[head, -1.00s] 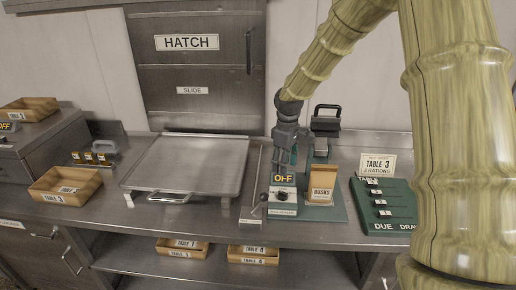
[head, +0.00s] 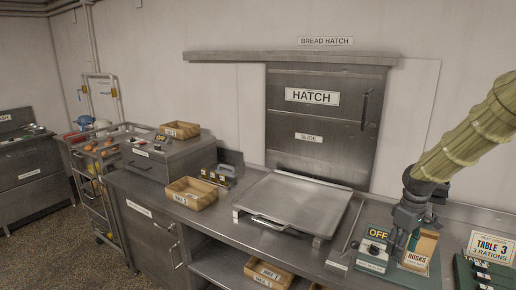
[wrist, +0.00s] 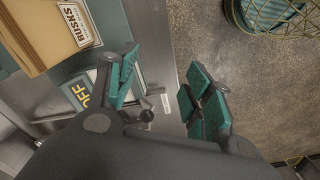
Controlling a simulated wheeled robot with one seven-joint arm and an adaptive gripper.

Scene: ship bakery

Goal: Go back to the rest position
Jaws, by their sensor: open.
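My gripper (head: 402,238) is in the right part of the head view, at the end of my arm. It hangs over the counter by the switch box marked OFF (head: 373,252) and overlaps the rusks packet (head: 420,250) in the picture. In the wrist view my gripper (wrist: 163,90) has its two green-padded fingers spread apart, with nothing between them. The OFF box (wrist: 80,92) and the brown rusks packet (wrist: 40,35) show to the left there. Whether any finger touches the box cannot be told.
A metal tray (head: 290,206) stands before the closed hatch (head: 320,115). A wooden box (head: 191,194) is left of it. The Table 3 card (head: 490,248) and green board (head: 484,276) are at right. A trolley (head: 95,185) stands left; floor (head: 45,245) is open there.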

